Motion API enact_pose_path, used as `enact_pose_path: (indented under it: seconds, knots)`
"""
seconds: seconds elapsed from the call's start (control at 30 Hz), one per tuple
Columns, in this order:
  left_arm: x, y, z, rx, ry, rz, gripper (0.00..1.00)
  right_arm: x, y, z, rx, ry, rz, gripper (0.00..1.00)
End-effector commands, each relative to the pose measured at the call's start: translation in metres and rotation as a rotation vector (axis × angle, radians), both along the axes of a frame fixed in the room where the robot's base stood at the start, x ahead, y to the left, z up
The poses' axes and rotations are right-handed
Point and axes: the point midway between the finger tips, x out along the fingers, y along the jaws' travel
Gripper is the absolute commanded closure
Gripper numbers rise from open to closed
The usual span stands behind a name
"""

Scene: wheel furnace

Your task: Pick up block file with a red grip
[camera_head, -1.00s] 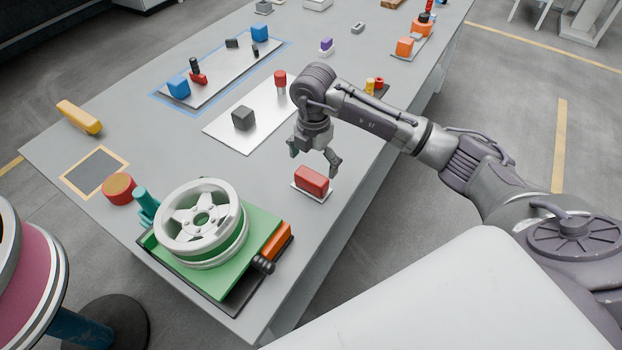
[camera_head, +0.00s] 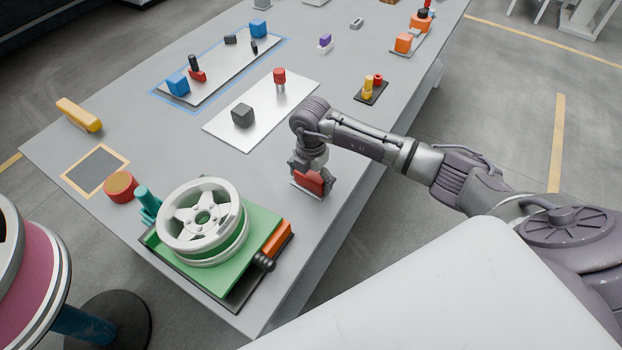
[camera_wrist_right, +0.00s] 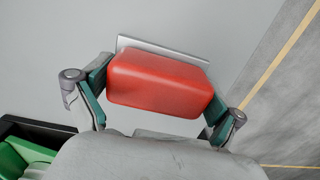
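The block file with a red grip (camera_head: 311,182) sits on the table near its right edge, its flat metal plate under the rounded red grip. It also shows in the right wrist view (camera_wrist_right: 160,83), with the pale plate (camera_wrist_right: 165,47) showing past one long side. My right gripper (camera_head: 312,178) is down over it, one finger at each short end of the grip. In the right wrist view the teal finger pads (camera_wrist_right: 157,98) stand open and very close to the red ends; contact is hard to tell. My left gripper is out of view.
A wheel (camera_head: 203,217) on a green fixture (camera_head: 235,262) stands left of the block file. A metal sheet (camera_head: 285,112) carries a dark cube (camera_head: 242,114) and a red-topped piece (camera_head: 279,76). A black holder (camera_head: 372,95) stands behind my right arm. Bare table surrounds the block file.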

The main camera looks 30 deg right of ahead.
Motion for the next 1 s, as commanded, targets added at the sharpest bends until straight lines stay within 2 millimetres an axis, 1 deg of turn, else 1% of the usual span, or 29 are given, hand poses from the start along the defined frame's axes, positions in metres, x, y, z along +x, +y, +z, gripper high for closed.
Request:
enact_pose_path:
  seconds: [0.03, 0.17, 0.2, 0.43, 0.57, 0.67, 0.77, 0.8, 0.83, 0.9, 1.0]
  knots:
    - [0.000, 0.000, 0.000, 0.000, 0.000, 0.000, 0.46, 0.000, 0.000, 0.000, 0.000, 0.000, 0.000, 0.20]
    - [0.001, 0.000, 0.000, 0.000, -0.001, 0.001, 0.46, 0.000, 0.000, 0.000, 0.000, 0.000, 0.000, 0.42]
    - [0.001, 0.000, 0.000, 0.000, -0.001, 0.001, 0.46, 0.000, 0.000, 0.000, 0.000, 0.000, -0.001, 0.48]
    - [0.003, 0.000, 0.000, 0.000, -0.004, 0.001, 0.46, 0.000, 0.000, 0.001, -0.001, 0.000, -0.001, 0.49]
    - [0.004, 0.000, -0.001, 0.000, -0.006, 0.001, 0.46, 0.001, 0.000, 0.005, 0.000, -0.002, -0.001, 0.49]
    - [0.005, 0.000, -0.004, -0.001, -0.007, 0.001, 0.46, 0.001, -0.001, 0.014, 0.000, -0.004, -0.002, 0.49]
    - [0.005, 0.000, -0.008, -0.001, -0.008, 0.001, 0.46, 0.002, 0.000, 0.030, 0.001, -0.006, 0.000, 0.49]
    - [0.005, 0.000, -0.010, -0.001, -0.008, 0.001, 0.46, 0.002, 0.000, 0.038, 0.001, -0.008, 0.000, 0.49]
    - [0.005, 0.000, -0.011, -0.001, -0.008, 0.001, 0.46, 0.000, -0.003, 0.044, -0.001, -0.006, -0.001, 0.49]
    - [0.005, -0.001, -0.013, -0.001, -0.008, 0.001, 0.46, -0.014, -0.017, 0.051, -0.003, -0.003, -0.003, 0.49]
    - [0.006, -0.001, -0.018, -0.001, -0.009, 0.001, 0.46, -0.031, -0.033, 0.065, -0.005, -0.004, -0.003, 0.49]
